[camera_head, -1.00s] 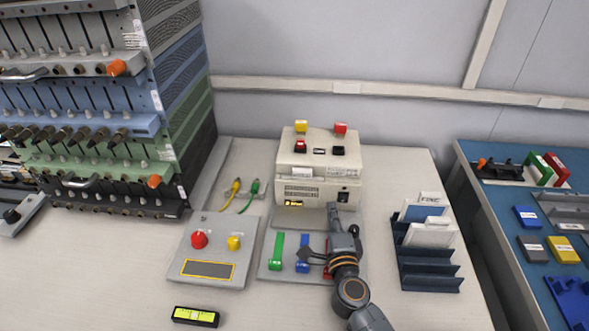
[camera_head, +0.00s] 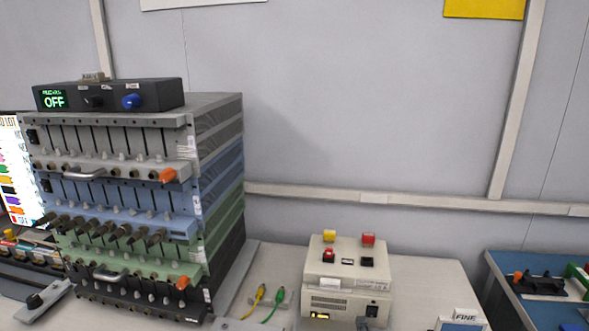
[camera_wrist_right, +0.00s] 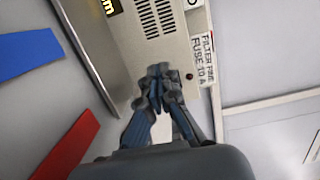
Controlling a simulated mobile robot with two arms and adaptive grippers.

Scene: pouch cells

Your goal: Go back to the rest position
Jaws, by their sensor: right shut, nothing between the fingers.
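My right gripper (camera_wrist_right: 158,72) is shut and empty in the right wrist view. Its fingertips are in front of the face of the beige machine (camera_wrist_right: 165,25); whether they touch it I cannot tell. In the head view, only a small dark tip of this gripper (camera_head: 362,323) shows at the bottom edge, in front of the beige machine (camera_head: 345,280). The rest of the right arm is out of frame. My left gripper is in neither view.
A stacked rack (camera_head: 130,190) with a black box (camera_head: 160,94) reading OFF stands at the left. Yellow (camera_head: 258,300) and green (camera_head: 277,303) cables lie beside the machine. A blue mat (camera_head: 505,275) is at the right. Blue (camera_wrist_right: 30,52) and red (camera_wrist_right: 65,140) bars show in the wrist view.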

